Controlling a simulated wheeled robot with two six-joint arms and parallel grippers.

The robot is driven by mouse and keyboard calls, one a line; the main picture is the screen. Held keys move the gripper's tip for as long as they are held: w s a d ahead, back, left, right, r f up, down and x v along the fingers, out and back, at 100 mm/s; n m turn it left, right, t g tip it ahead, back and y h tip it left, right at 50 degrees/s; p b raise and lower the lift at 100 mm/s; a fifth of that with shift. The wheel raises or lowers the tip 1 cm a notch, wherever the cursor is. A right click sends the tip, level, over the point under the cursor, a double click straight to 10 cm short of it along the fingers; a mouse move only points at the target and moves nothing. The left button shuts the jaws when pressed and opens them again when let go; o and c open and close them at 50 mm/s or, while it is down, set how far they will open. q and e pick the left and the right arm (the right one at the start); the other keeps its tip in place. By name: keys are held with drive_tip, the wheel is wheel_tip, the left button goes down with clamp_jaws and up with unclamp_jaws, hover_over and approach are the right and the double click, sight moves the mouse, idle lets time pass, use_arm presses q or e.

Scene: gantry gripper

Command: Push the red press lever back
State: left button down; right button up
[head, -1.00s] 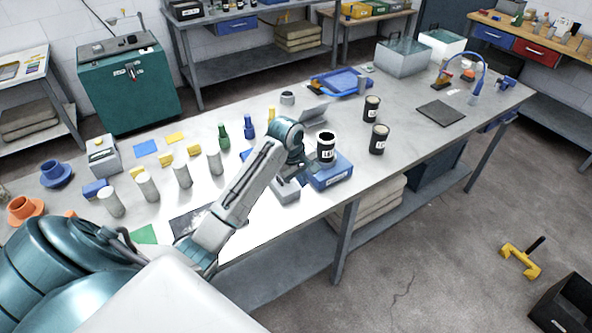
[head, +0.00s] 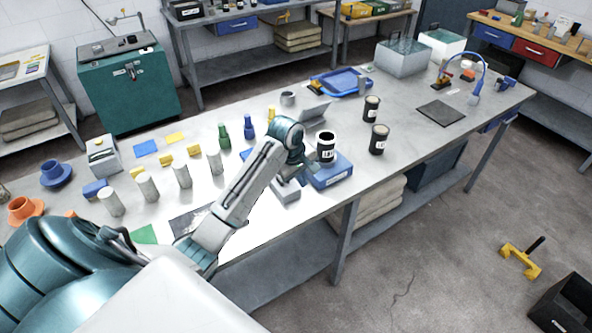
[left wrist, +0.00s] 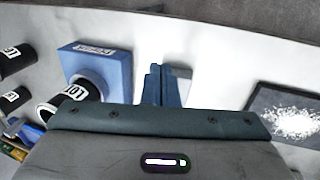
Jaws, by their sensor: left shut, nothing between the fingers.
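I cannot make out a red press lever for certain in either view. A small red-orange part (head: 468,75) shows by the blue arched hose at the far right of the bench, too small to identify. My left gripper (left wrist: 161,70) is shut and empty, its two blue fingers together above the bench. In the head view its fingertips are largely hidden by my wrist. A low grey block (head: 286,191) lies close to it; I cannot tell whether they touch. A blue box (head: 331,173) with a black labelled jar (head: 326,147) on it stands just right. My right gripper is not in view.
Two black jars (head: 379,139) (head: 372,109) stand further right. Grey cylinders (head: 182,175), green and blue bottles (head: 223,136) and yellow blocks line the left bench. A black mat with white grains (left wrist: 290,115) lies beside my gripper. The bench's front edge is near.

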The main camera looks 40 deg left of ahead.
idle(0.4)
use_arm(q)
drive_tip(key=shift+w+a, duration=0.3)
drive_tip(key=shift+a, duration=0.45)
drive_tip(key=shift+w+a, duration=0.25)
drive_tip(key=shift+a, duration=0.5)
drive_tip(key=shift+w+a, duration=0.4)
drive_tip(key=shift+a, duration=0.55)
drive_tip(key=shift+w+a, duration=0.45)
drive_tip(key=shift+a, duration=0.5)
drive_tip(key=shift+w+a, duration=0.4)
drive_tip(key=shift+a, duration=0.55)
drive_tip(key=shift+s+d+r, duration=0.25)
drive_tip(key=shift+d+r, duration=0.35)
drive_tip(key=shift+r, duration=0.35)
wheel_tip(320, 180, up, 7)
